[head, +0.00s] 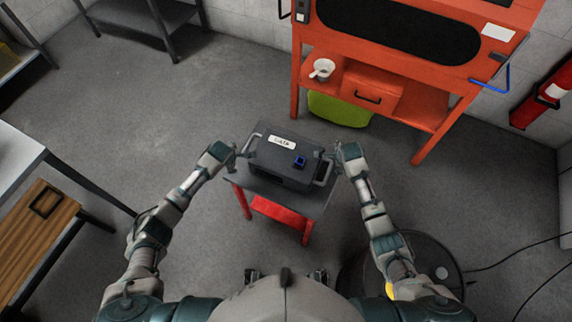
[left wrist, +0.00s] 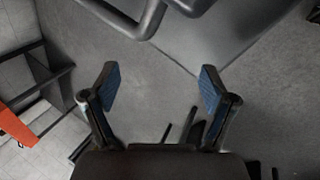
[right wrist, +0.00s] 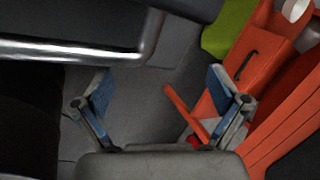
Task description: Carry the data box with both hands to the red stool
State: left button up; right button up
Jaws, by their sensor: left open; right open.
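The data box (head: 265,160) is dark grey, with a white label and a small blue part on top. It sits on the grey top (head: 316,205) of a red-legged stool (head: 307,230). My left gripper (head: 235,156) is open beside the box's left handle (head: 250,146); a dark handle bar (left wrist: 140,28) lies beyond its fingertips in the left wrist view. My right gripper (head: 337,160) is open beside the right handle (head: 325,173); a shiny bar (right wrist: 80,50) lies beyond its fingertips in the right wrist view. Both grippers look empty.
An orange workbench (head: 400,50) stands at the back right, with a white cup (head: 322,69) on its shelf and a green object (head: 340,110) below. A round black drum (head: 430,265) is at lower right. A wood-topped table (head: 30,230) stands left. Floor at left-centre is clear.

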jog(key=shift+d+f, duration=0.1)
jog(key=shift+d, duration=0.4)
jog(key=shift+a, duration=0.1)
jog(key=shift+s+a+r, duration=0.1)
jog(key=shift+s+r, duration=0.05)
jog(key=shift+r, duration=0.2)
pick_arm(q)
jog(key=d+v, duration=0.1)
jog(key=v, duration=1)
jog(key=shift+r, duration=0.25)
pick_arm(e)
jog(key=v, duration=1.1)
jog(key=shift+d, duration=0.3)
pick_arm(q)
jog(key=shift+s+a, duration=0.1)
jog(key=shift+a, duration=0.1)
pick_arm(e)
jog(key=shift+s+a, duration=0.15)
jog(key=shift+a, duration=0.05)
pick_arm(q)
jog(key=shift+s+d, duration=0.1)
